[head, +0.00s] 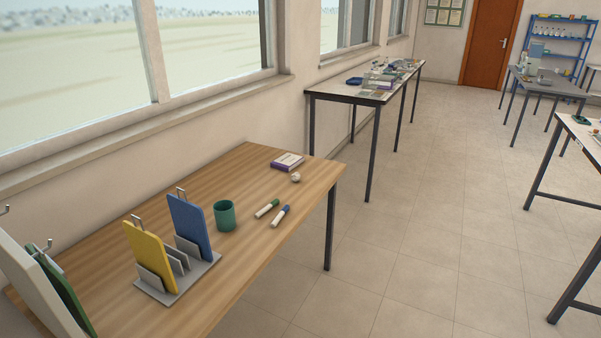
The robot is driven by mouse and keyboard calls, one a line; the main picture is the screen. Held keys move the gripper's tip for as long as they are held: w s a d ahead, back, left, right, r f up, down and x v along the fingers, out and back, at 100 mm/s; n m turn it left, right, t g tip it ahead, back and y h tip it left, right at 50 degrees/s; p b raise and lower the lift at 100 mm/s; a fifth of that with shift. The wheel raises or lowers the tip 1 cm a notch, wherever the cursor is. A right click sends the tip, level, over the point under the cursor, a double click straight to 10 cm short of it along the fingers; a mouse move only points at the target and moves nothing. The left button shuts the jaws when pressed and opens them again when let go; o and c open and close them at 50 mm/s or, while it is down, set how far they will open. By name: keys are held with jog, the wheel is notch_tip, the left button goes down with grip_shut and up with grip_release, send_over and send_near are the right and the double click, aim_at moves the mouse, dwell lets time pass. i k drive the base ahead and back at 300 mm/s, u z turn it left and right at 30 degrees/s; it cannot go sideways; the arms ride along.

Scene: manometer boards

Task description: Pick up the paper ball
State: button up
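The paper ball (296,177) is a small whitish crumpled ball. It lies on the wooden table (225,275) near its far right corner, just in front of a purple and white box or book (287,161). Nothing covers the ball in the head view. My gripper is not in view.
A green cup (225,215), a green-capped marker (267,208) and a blue-capped marker (281,216) are nearer on the table. A grey rack (179,285) holds a yellow board (148,257) and a blue board (189,227). Floor (400,260) right of the table is clear.

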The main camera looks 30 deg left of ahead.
aim_at(295, 177)
jog(key=u, duration=0.05)
jog(key=i, duration=1.3)
jog(key=u, duration=0.75)
jog(key=k, duration=0.25)
jog(key=u, duration=2.35)
